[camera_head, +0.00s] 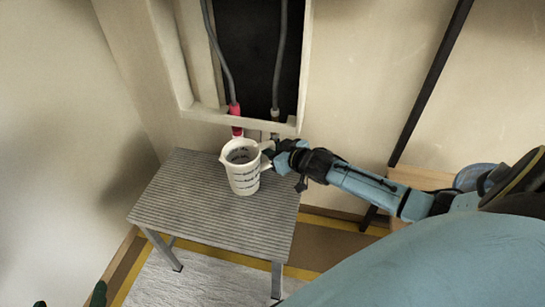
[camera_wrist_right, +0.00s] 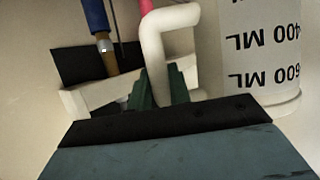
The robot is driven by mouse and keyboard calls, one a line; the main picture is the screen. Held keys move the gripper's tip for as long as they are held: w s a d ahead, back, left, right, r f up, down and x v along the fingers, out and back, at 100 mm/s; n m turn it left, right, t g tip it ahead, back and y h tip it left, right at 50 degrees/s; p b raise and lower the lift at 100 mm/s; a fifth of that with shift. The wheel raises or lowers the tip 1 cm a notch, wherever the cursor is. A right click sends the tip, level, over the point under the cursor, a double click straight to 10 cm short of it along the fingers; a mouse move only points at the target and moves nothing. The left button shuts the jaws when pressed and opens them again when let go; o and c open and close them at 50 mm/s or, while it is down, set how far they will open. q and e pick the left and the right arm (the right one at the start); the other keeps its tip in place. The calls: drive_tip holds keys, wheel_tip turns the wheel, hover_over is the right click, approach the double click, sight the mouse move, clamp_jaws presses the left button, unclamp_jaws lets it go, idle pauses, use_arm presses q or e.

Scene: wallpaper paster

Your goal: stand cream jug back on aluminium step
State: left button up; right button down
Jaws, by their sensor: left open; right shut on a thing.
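The cream jug (camera_head: 243,176), with dark volume markings, is upright or nearly so over the ribbed aluminium step (camera_head: 190,200). I cannot tell whether its base touches the step. My right gripper (camera_head: 272,155) reaches in from the right and is shut on the jug's handle. In the right wrist view, its green fingers (camera_wrist_right: 157,88) are at the cream handle (camera_wrist_right: 152,50), and the marked jug wall (camera_wrist_right: 262,55) is beside them. The tips of my left gripper (camera_head: 70,298) show at the bottom left edge, apart and empty, away from the step.
A wall recess (camera_head: 258,50) with a pale frame and two hanging grey cables is behind the step. One cable ends in a red-pink part (camera_head: 235,110) close behind the jug. A dark pole (camera_head: 432,80) leans at the right. The step's left and front areas are bare.

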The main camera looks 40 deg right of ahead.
wheel_tip(320, 180, down, 2)
drive_tip(key=shift+f+b, duration=0.1)
drive_tip(key=shift+b, duration=0.4)
use_arm(q)
drive_tip(key=shift+w+d+r+t+h, duration=0.3)
drive_tip(key=shift+r+t, duration=0.3)
drive_tip(key=shift+r, duration=0.25)
drive_tip(key=shift+w+d+r+t+h, duration=0.15)
drive_tip(key=shift+w+d+r+t, duration=0.15)
drive_tip(key=shift+r+t, duration=0.45)
drive_tip(key=shift+w+d+r+t+h, duration=0.25)
drive_tip(key=shift+w+r+t, duration=0.15)
drive_tip(key=shift+r, duration=0.6)
use_arm(e)
drive_tip(key=shift+f, duration=0.1)
drive_tip(key=shift+f, duration=0.1)
drive_tip(key=c, duration=1.3)
unclamp_jaws()
use_arm(q)
drive_tip(key=shift+r, duration=0.15)
